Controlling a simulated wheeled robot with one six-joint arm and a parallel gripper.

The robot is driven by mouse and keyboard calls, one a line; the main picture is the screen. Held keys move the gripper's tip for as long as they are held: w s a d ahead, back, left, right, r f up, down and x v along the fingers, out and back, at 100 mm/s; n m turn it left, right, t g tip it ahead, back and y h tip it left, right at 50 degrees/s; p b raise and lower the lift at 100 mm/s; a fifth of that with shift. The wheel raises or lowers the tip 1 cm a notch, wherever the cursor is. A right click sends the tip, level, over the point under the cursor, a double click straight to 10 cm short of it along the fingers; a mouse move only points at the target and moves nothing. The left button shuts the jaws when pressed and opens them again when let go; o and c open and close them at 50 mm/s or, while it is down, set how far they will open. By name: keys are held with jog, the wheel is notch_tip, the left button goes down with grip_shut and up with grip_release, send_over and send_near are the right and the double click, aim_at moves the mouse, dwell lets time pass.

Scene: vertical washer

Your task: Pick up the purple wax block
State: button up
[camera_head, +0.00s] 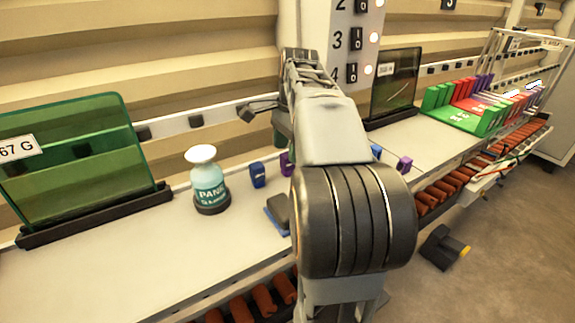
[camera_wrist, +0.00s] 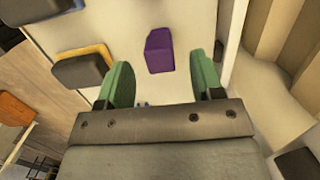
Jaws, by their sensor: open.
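In the wrist view, a purple block (camera_wrist: 159,50) lies on the pale surface beyond my gripper (camera_wrist: 162,80). It is in line with the gap between the two green fingers, which are spread apart with nothing between them. In the head view, one purple block (camera_head: 285,163) shows partly behind my arm on the left, and another purple block (camera_head: 404,165) stands right of my arm. I cannot tell which of them the wrist view shows. My arm hides most of the gripper in the head view.
A teal bottle (camera_head: 208,185), a blue block (camera_head: 258,174) and a dark pad (camera_head: 277,214) stand left of my arm. Green (camera_head: 80,155) and dark (camera_head: 394,85) upright panels stand along the bench. In the wrist view, dark pads (camera_wrist: 82,68) lie left of the purple block.

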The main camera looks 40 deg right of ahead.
aim_at(286, 160)
jog(key=shift+a+f, duration=0.15)
jog(key=shift+f, duration=0.95)
jog(key=shift+a+f, duration=0.15)
jog(key=shift+f, duration=0.9)
jog(key=shift+c, duration=0.3)
jog(key=c, duration=0.9)
jog(key=shift+r, duration=0.2)
jog(key=shift+c, duration=0.2)
jog(key=shift+r, duration=0.2)
notch_tip(286, 160, up, 3)
jog(key=shift+w+f, duration=0.1)
jog(key=shift+f, duration=0.1)
jog(key=s+r+b, duration=0.1)
jog(key=s+r, duration=0.8)
jog(key=s, duration=0.5)
jog(key=shift+a+r, duration=0.3)
jog(key=shift+r, duration=0.05)
